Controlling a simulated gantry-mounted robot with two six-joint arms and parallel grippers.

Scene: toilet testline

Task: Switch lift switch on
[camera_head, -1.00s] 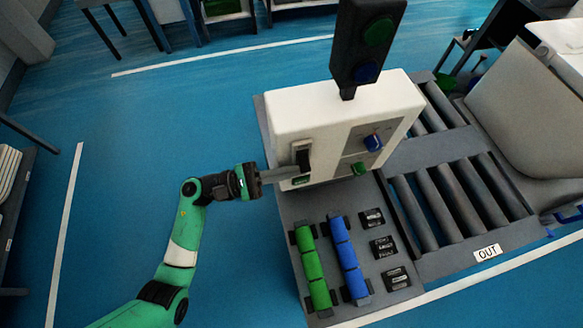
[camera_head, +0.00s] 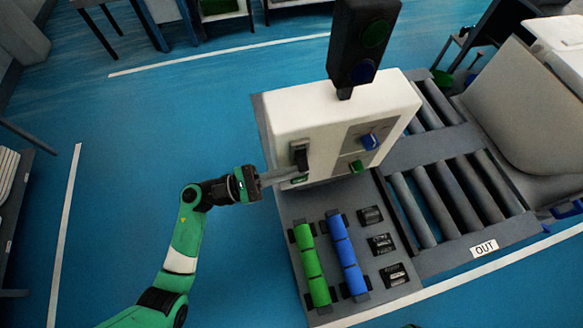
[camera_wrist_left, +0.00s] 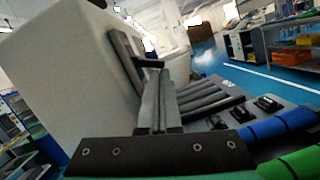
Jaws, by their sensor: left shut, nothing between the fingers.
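The lift switch (camera_head: 300,157) is a dark lever on a dark plate, on the left side of a white control box (camera_head: 335,110). In the left wrist view, the switch plate (camera_wrist_left: 126,62) stands tall on the box's wall, with its lever sticking out near the fingertips. My left gripper (camera_head: 292,173) is shut and empty, its fingers pointing right at the lower part of the switch. In the left wrist view, the closed fingers (camera_wrist_left: 160,92) reach just under the lever; I cannot tell whether they touch it. My right gripper is not in view.
A dark signal post (camera_head: 364,45) with a green and a blue lamp stands behind the box. A blue knob (camera_head: 369,141) and a green knob (camera_head: 356,167) sit on its front. Green (camera_head: 312,264) and blue rollers (camera_head: 346,254) lie below. A roller conveyor (camera_head: 460,195) runs at right.

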